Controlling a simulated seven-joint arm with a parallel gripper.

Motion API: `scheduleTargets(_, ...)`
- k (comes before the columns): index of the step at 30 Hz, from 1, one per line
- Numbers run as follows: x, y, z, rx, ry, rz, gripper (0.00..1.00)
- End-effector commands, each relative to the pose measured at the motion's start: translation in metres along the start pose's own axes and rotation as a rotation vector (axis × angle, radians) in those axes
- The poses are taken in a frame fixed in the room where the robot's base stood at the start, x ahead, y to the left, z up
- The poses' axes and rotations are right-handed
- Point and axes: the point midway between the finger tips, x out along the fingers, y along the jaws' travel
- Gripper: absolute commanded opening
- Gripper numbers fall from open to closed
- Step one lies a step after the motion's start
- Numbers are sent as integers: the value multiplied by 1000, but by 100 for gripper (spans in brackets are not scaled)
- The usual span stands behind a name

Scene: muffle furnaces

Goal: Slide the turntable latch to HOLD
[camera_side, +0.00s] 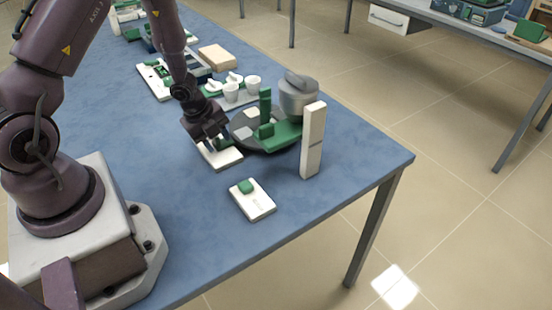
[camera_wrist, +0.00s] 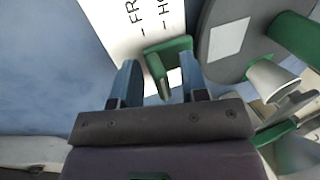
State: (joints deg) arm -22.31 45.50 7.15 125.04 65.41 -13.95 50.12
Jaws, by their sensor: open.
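The latch plate is white with black lettering, partly cut off and reading "FR" and "HO", in the wrist view (camera_wrist: 115,28). It also shows in the side view (camera_side: 224,159), partly under my gripper. The green latch (camera_wrist: 165,62) sits on this plate; I cannot tell exactly which mark it lines up with. My gripper (camera_wrist: 160,85) is open, with one blue-grey finger on each side of the latch's handle; contact is unclear. In the side view my gripper (camera_side: 208,142) is low over the plate, hiding the latch. The round grey-and-green turntable (camera_side: 282,137) stands just right of it.
A white post (camera_side: 313,142) and a grey canister (camera_side: 298,96) stand at the turntable's right. White cups (camera_side: 253,84) stand behind. Another white plate with a green knob (camera_side: 246,187) lies in front. The blue table (camera_side: 150,180) is clear toward my base.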

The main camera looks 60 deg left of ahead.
Motion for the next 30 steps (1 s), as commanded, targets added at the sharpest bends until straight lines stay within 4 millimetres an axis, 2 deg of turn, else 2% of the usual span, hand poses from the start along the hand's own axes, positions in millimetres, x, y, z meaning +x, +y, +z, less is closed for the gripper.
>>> scheduleTargets(8,1,0,0,1,0,-2,40)
scheduleTargets(13,1,0,0,1,0,-2,4)
scheduleTargets(19,2,-3,0,1,1,-2,3)
scheduleTargets(27,6,-17,-1,1,3,-2,3)
scheduleTargets(28,7,-17,-1,1,3,-1,26)
scheduleTargets(30,6,-17,-1,1,3,0,28)
